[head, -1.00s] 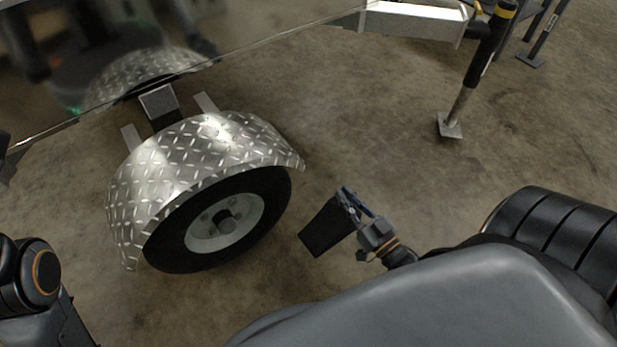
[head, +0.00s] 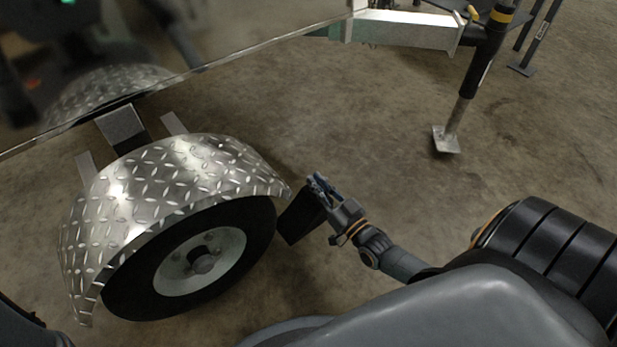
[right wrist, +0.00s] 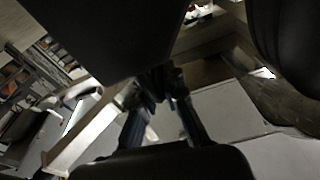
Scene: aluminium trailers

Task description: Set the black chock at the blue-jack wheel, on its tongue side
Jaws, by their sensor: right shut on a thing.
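The black chock (head: 299,216) is held in my right gripper (head: 318,187), beside the right edge of the trailer wheel (head: 200,262), on the side where the tongue lies. The chock looks very close to the tyre; I cannot tell whether it touches tyre or floor. In the right wrist view the chock (right wrist: 110,35) fills the upper left, with the gripper (right wrist: 160,85) shut on it. The wheel sits under a diamond-plate fender (head: 170,185). The jack (head: 480,70) on the tongue is black with a yellow band; no blue shows on it. My left gripper is out of view.
The silver tongue (head: 405,30) runs along the top right, and the jack's square foot (head: 446,139) rests on the concrete floor. Another dark stand (head: 535,45) is at the far top right. Floor between wheel and jack is clear.

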